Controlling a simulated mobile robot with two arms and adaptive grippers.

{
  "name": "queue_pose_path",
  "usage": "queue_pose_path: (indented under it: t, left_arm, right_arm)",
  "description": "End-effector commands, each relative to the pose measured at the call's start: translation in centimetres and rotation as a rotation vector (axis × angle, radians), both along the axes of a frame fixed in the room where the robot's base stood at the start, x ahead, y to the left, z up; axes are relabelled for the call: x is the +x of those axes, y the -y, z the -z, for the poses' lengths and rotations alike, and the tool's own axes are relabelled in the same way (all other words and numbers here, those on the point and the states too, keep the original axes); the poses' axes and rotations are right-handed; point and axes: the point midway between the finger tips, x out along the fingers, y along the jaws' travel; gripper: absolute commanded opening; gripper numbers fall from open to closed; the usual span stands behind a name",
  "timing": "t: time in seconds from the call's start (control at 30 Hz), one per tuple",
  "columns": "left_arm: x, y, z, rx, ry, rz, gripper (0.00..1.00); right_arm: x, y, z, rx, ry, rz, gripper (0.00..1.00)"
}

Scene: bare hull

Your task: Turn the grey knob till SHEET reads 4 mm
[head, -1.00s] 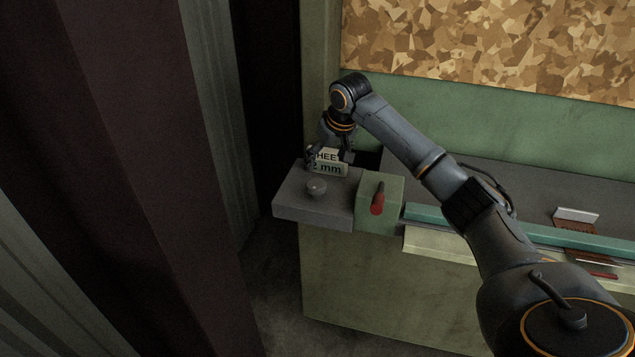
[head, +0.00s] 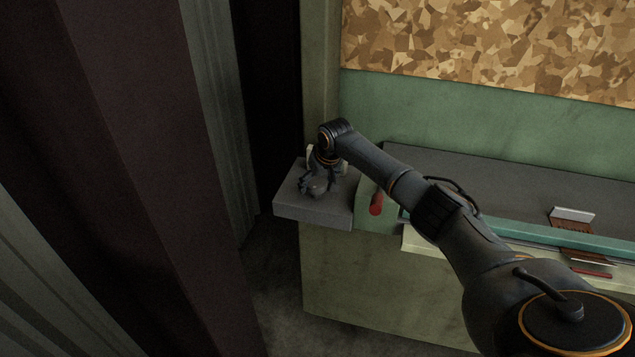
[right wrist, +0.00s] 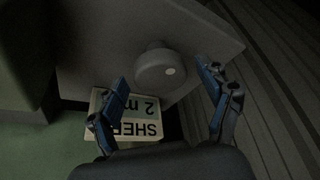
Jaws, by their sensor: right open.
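The grey knob (head: 318,188) sits on top of the grey block (head: 312,211) at the left end of the bench. My right gripper (head: 314,186) is over the block, close to the knob, and partly covers it in the head view. In the right wrist view the knob (right wrist: 158,68) is ahead of and between the open fingers (right wrist: 166,90); I cannot see either finger touching it. The SHEET sign (right wrist: 130,115) appears upside down there, reading "2 m" with the rest cut off by a finger. In the head view my arm hides most of the sign. My left gripper is not in view.
A red handle (head: 376,204) stands on a green housing just right of the block. A teal bar (head: 560,242) runs along the bench front. A brown brush-like item (head: 571,217) lies on the dark bench top. A dark curtain (head: 120,150) hangs at left.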

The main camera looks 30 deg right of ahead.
Motion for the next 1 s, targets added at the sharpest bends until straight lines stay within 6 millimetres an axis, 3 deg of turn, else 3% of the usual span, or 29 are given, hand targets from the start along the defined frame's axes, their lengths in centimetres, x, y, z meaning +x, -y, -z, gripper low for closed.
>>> queue_pose_path:
  t: [0.03, 0.3, 0.67, 1.0]
  left_arm:
    - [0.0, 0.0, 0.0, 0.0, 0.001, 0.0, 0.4]
    - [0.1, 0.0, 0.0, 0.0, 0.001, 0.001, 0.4]
    - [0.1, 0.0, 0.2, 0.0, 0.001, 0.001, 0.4]
    - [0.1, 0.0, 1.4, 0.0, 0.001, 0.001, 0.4]
  right_arm:
    - [0.0, 0.0, 0.0, 0.0, 0.0, 0.0, 0.78]
    - [0.0, 0.0, 0.0, 0.0, 0.0, 0.0, 0.24]
    - [0.0, 0.0, 0.1, 0.001, -0.002, -0.049, 0.24]
    - [0.0, 0.1, 0.3, 0.004, -0.001, -0.288, 0.24]
